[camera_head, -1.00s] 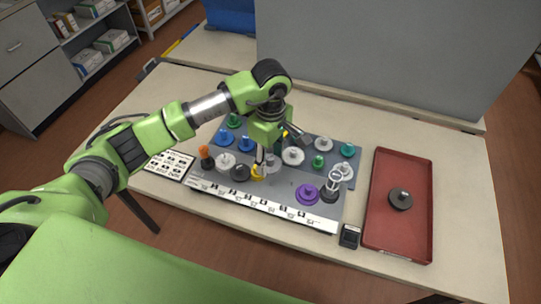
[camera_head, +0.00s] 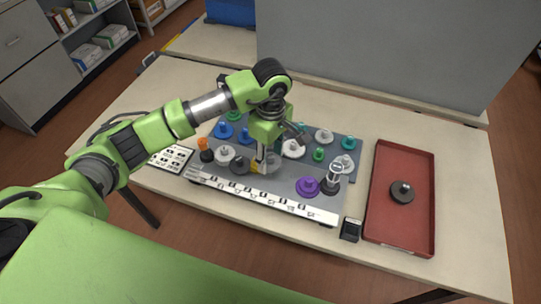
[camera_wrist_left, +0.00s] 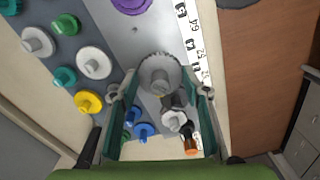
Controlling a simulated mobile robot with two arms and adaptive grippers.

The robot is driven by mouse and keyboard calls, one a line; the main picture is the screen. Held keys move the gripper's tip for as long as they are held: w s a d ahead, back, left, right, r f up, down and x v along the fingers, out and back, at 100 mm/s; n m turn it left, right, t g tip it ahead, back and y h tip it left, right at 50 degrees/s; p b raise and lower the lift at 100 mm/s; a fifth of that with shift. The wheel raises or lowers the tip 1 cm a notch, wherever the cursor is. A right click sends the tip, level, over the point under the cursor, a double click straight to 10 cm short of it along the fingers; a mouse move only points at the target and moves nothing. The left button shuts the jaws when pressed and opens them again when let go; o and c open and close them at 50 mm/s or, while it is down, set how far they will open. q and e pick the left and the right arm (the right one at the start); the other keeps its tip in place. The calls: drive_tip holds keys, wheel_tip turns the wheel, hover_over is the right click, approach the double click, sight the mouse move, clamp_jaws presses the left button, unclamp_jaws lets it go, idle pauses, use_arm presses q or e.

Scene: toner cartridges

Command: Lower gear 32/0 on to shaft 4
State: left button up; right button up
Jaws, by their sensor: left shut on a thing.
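My left gripper (camera_head: 263,160) points down over the middle of the grey board (camera_head: 285,187). In the left wrist view its fingers (camera_wrist_left: 160,98) stand on both sides of a grey toothed gear (camera_wrist_left: 160,72) with a hub on top. The gripper is shut on this gear. The finger and the arm hide much of it in the head view, where only part of the grey gear (camera_head: 271,165) shows. I cannot tell whether a shaft is inside its bore. The shaft below the gear is hidden. My right gripper is not in view.
A red tray (camera_head: 425,232) holding a dark gear (camera_head: 401,192) lies at the right.

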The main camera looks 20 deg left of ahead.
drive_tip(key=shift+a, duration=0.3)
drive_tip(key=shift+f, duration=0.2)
use_arm(q)
drive_tip(key=shift+f+b, duration=0.1)
drive_tip(key=shift+b, duration=0.25)
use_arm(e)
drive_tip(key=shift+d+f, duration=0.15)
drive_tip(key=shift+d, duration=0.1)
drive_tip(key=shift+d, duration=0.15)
